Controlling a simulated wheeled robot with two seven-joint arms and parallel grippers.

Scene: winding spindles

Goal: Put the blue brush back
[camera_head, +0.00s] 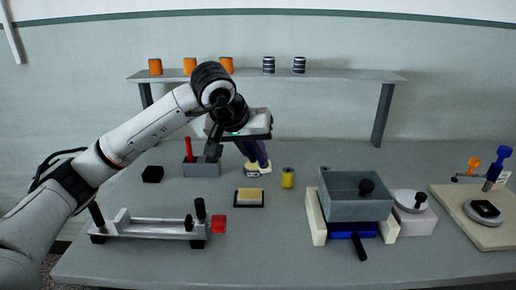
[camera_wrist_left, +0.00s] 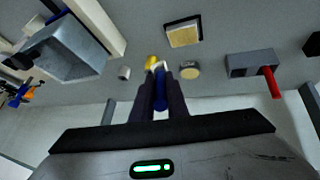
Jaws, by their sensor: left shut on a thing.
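My left gripper (camera_head: 259,166) is over the back middle of the table, fingers pointing down. It is shut on the blue brush (camera_wrist_left: 160,100), which shows between the fingers in the left wrist view (camera_wrist_left: 160,70). In the head view the fingers mostly hide the brush. A grey holder (camera_head: 208,171) with a red brush (camera_head: 188,149) standing in it is left of the gripper. The holder also shows in the left wrist view (camera_wrist_left: 240,66), with the red brush (camera_wrist_left: 271,82). My right gripper is not in view.
A small round tin (camera_head: 252,171) is by the fingertips. A yellow spool (camera_head: 288,178) and a pad in a black tray (camera_head: 249,206) are nearby. A black block (camera_head: 152,174) lies left of the holder. A grey bin (camera_head: 345,205) stands right. A shelf (camera_head: 320,75) with spools runs behind.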

